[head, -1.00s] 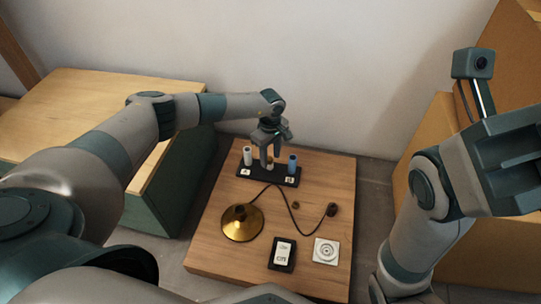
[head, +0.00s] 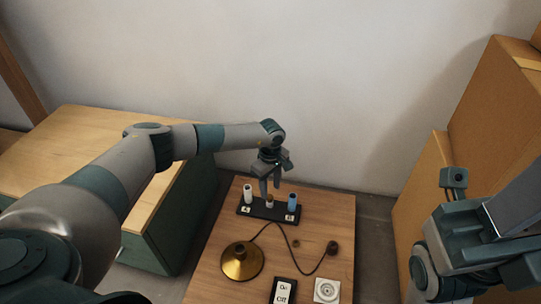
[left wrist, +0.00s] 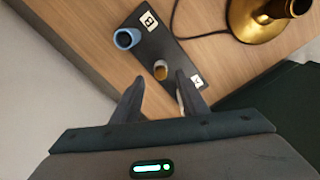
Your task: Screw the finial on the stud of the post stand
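The post stand is a black bar (head: 279,214) at the table's back, also in the left wrist view (left wrist: 168,48). It carries a white post (head: 248,194), a blue post (head: 292,202) and a short pale middle post (head: 269,202). The middle post has a small brass-coloured top (left wrist: 160,71); I cannot tell whether this is the finial on the stud. My left gripper (head: 270,192) is open just above the middle post, its fingers apart and empty in the left wrist view (left wrist: 160,85). The right finger partly hides the white post. My right gripper (head: 490,240) is at the right; its fingertips are unclear.
A brass lamp base (head: 241,262) stands on the wooden table (head: 215,250) with a dark cable (head: 290,246) running to a dark plug-like piece (head: 333,248). A small brown ring (head: 303,246), a switch box (head: 284,291) and a white socket (head: 326,290) lie near. Cardboard boxes (head: 480,130) stand right.

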